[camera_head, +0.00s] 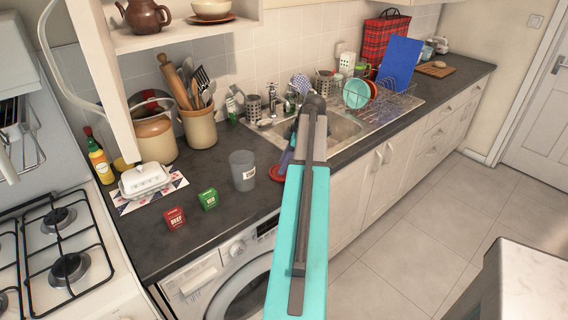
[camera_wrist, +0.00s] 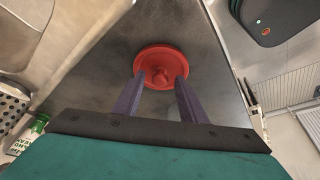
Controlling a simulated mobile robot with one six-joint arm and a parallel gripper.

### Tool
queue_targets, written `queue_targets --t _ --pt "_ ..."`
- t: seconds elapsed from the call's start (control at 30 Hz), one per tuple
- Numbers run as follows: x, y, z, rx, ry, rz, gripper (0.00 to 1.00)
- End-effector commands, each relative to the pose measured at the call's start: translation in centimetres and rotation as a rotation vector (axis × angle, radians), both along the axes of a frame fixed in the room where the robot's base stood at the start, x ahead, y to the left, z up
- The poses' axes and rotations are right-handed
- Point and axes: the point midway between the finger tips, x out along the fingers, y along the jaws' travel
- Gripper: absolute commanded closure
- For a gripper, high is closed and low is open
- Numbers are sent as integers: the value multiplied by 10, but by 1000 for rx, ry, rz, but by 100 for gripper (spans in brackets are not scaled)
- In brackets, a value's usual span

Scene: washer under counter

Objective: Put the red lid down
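The red lid (camera_head: 277,173) appears to lie flat on the dark counter (camera_head: 225,215), just left of the sink and partly hidden behind my arm. In the wrist view the round lid (camera_wrist: 150,55) shows with its knob facing the camera. My gripper (camera_wrist: 165,80) has two purple fingers with a gap between them. The fingertips are on either side of the knob, with space visible beside it. In the head view my gripper (camera_head: 286,160) is low over the counter by the lid, mostly covered by my teal arm link.
A grey cup (camera_head: 242,171) stands left of the lid. The sink (camera_head: 335,128) and dish rack (camera_head: 385,101) lie to the right. Bare counter shows in front of the cup.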

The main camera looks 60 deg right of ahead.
Motion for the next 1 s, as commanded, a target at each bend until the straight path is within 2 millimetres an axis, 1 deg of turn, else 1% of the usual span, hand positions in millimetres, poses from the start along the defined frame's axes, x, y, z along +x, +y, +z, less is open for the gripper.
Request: queue_targets --t 0.23,0.47,0.67,1.0 --pt "0 0 2 0 0 0 62" --pt "-4 -3 12 -1 -1 -2 62" --pt "-11 -7 32 -2 -1 -2 62" --pt "-26 -15 73 -1 -1 -2 62"
